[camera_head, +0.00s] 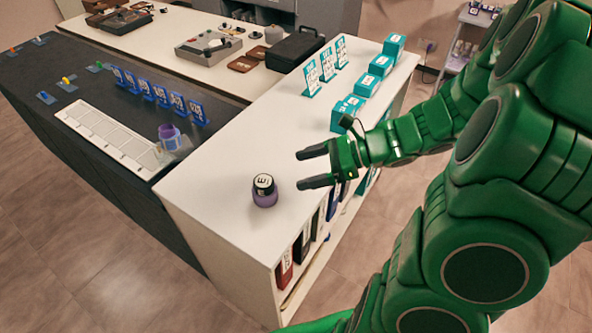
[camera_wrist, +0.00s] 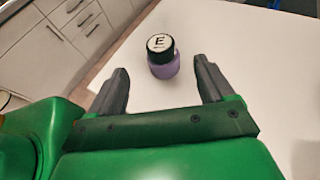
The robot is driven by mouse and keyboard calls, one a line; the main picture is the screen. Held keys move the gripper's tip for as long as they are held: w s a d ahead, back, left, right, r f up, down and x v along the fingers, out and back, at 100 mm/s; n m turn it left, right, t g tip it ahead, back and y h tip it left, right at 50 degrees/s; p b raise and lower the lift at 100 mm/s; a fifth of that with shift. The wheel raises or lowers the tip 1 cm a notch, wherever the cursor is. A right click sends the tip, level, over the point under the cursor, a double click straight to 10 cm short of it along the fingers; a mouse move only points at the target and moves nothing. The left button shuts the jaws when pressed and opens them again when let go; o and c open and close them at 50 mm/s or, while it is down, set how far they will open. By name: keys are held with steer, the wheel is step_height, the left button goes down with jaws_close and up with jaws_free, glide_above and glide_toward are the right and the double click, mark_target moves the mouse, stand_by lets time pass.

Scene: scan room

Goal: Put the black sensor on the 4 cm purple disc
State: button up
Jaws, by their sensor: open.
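A black sensor (camera_head: 264,183) with a white top marked with a letter sits upright on a purple disc (camera_head: 265,200) near the front left of the white counter. In the wrist view the black sensor (camera_wrist: 159,43) shows its "E" label, with the purple disc (camera_wrist: 164,69) directly under it. The purple piece looks thick, and I cannot tell its size. My gripper (camera_head: 302,169) is open and empty, to the right of the sensor and apart from it. In the wrist view the stack stands beyond and between the two fingertips.
Another purple piece (camera_head: 168,131) stands on a clear pad on the dark counter (camera_head: 60,110), beside a white tray (camera_head: 105,128). Teal boxes (camera_head: 367,86) and teal cards (camera_head: 328,64) stand farther back on the white counter (camera_head: 225,150). A black case (camera_head: 296,50) lies behind.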

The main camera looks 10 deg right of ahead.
steer(key=s+a+r+n+g+h, duration=0.2)
steer(key=s+a+n+g+h, duration=0.1)
steer(key=s+n, duration=0.35)
steer(key=s+a+r+n+g+h, duration=0.2)
steer(key=s+n+g+h, duration=0.1)
steer(key=s+n, duration=0.3)
steer(key=s+d+r+n+t+h, duration=0.1)
steer(key=s+d+r+n+h, duration=0.3)
steer(key=s, duration=0.5)
steer(key=shift+s+d+r+n+t+h, duration=0.15)
steer(key=shift+s+d+n+t+h, duration=0.2)
steer(key=shift+d+n+h, duration=1.15)
steer(key=shift+o, duration=0.4)
steer(key=shift+a+n, duration=0.3)
steer(key=shift+n, duration=0.05)
